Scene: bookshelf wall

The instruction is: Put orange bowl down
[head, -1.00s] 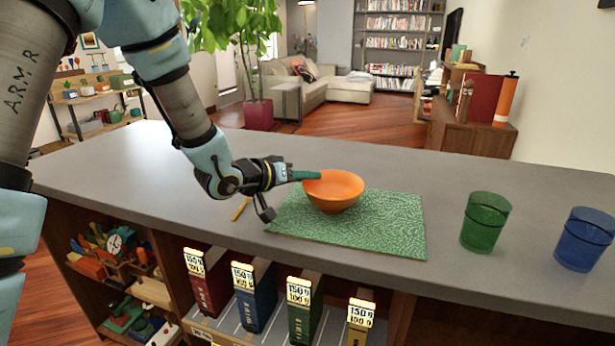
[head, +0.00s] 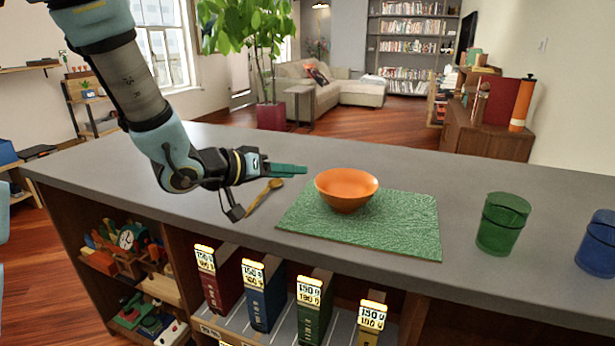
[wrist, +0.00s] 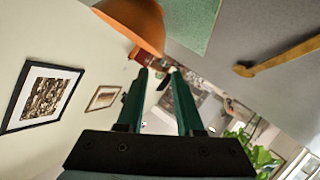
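The orange bowl (head: 346,190) sits upright on the green textured mat (head: 400,226), near the mat's back edge. My gripper (head: 304,170) is to the left of the bowl, a little apart from it, above the grey counter. In the wrist view, my gripper's two green fingers (wrist: 158,85) stand apart with nothing between them. The bowl (wrist: 138,18) shows beyond the fingers at the top, and part of the mat (wrist: 185,18) is beside it.
A wooden spoon (head: 264,196) lies on the counter (head: 180,160) left of the mat. A green glass (head: 502,223) and a blue glass (head: 598,245) stand to the right. Several labelled binders (head: 262,295) fill the shelf below. Counter behind the bowl is clear.

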